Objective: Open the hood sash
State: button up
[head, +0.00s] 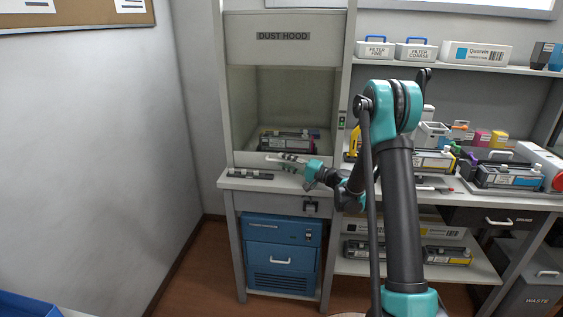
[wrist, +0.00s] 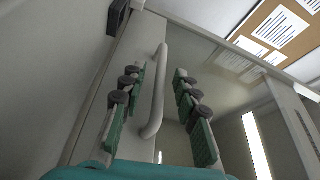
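The dust hood (head: 283,60) stands against the back wall. Its sash (head: 283,95) looks like a clear pane across the front and appears to be down, with its lower rail near the ledge. In the wrist view the sash's grey bar handle (wrist: 157,95) stands between the two teal fingers of my gripper (wrist: 160,100). The fingers are apart and do not appear to touch the bar.
A toner cartridge (head: 288,139) shows behind the pane. A dark strip-like part (head: 250,173) lies on the ledge left of my gripper. A blue machine (head: 282,255) stands below. The bench at right is crowded with cartridges and boxes (head: 433,133).

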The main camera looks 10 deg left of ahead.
jog(key=shift+x, duration=0.85)
grip_shut()
